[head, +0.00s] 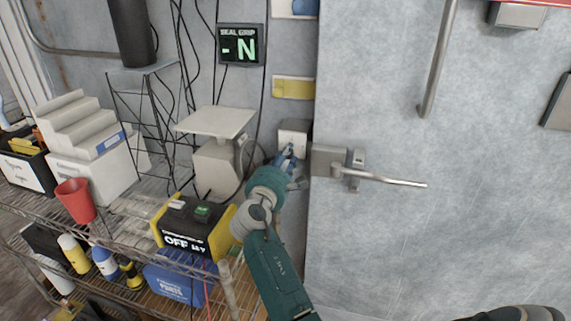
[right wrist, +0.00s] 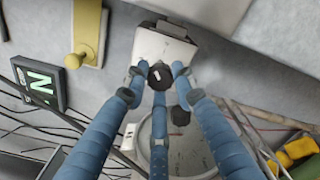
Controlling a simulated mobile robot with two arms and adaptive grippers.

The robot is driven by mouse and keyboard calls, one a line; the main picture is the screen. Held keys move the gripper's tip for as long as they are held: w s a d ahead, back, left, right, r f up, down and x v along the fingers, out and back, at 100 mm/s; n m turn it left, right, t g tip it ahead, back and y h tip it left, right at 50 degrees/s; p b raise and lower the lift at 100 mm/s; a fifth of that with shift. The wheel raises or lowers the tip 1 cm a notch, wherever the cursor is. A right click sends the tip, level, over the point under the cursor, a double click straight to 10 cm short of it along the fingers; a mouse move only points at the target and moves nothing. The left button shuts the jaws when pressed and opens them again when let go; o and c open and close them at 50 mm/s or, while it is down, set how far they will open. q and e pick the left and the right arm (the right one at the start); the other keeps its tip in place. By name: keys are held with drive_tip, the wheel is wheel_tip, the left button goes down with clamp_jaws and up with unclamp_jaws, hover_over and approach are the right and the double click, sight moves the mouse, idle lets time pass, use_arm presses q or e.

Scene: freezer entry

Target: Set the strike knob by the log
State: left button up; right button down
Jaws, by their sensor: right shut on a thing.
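The strike box (head: 294,133) is a pale box on the wall just left of the door latch. In the right wrist view the same box (right wrist: 165,46) carries a round black knob (right wrist: 161,76) with a small white mark. My right gripper (head: 287,158) reaches up to the box from below. In the right wrist view, its blue fingers (right wrist: 160,82) are shut around the knob, with two fingers at its sides and one below. In the head view the fingers hide the knob. No log can be made out. My left gripper is not in view.
A door with a lever handle (head: 385,179) and latch plate (head: 328,160) is close on the right. A display (head: 240,45) reads "SEAL GRIP" and "-N". A wire shelf (head: 130,225) at left holds a black-yellow unit (head: 190,228) marked "OFF", a red cup (head: 76,200) and bottles. Cables hang on the wall.

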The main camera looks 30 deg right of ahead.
drive_tip(key=shift+d+r+m+b, duration=0.1)
drive_tip(key=shift+r+m+b, duration=0.1)
drive_tip(key=shift+m+b, duration=1.4)
drive_tip(key=shift+d+r+m+b, duration=0.15)
drive_tip(key=shift+m+b, duration=0.95)
drive_tip(key=shift+m, duration=0.9)
drive_tip(key=shift+a, duration=0.1)
drive_tip(key=c, duration=1.4)
unclamp_jaws()
drive_tip(key=shift+s, duration=0.1)
drive_tip(key=shift+f, duration=0.2)
wheel_tip(320, 180, up, 10)
drive_tip(key=shift+d, duration=0.2)
